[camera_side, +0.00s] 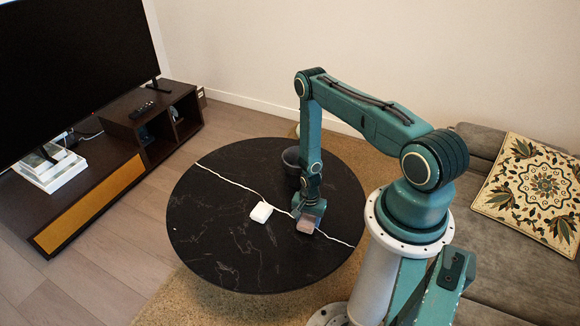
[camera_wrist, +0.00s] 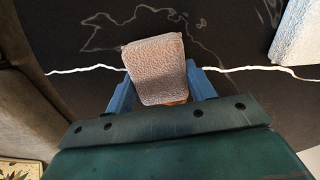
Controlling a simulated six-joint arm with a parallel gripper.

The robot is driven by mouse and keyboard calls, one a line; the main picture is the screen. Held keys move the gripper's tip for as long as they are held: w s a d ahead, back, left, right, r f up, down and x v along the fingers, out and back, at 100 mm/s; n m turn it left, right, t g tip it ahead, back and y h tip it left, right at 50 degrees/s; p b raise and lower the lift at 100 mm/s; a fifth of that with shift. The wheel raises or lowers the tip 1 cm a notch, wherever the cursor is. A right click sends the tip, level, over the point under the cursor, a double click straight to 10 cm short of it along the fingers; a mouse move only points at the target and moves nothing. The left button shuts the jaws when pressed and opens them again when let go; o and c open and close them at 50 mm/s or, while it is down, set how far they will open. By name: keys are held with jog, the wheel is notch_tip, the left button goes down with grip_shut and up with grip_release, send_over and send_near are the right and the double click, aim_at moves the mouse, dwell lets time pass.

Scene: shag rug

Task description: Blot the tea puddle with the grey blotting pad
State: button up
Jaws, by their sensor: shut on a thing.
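The grey blotting pad (camera_wrist: 155,62) is a textured, rounded block between the two blue fingers of my gripper (camera_wrist: 161,88). In the side view the pad (camera_side: 306,224) looks pinkish-grey and sits low at the table top, under my gripper (camera_side: 309,211). I cannot tell whether it touches the surface. A small orange-brown patch shows at the pad's near edge in the wrist view. No tea puddle stands out clearly on the dark top; a faint pale outline ahead of the pad could be a puddle edge or marble veining.
The round black table (camera_side: 215,255) has white veins. A white block (camera_side: 261,212) lies just left of my gripper, and at the upper right in the wrist view (camera_wrist: 299,38). A dark cup (camera_side: 291,158) stands behind my wrist. The table's left and front are clear.

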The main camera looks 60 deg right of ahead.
aim_at(308, 218)
jog(key=shift+r, duration=2.55)
jog(key=shift+d, duration=0.1)
jog(key=d, duration=0.6)
jog(key=shift+f, duration=0.1)
jog(key=shift+f, duration=2.85)
jog(key=shift+f, duration=0.65)
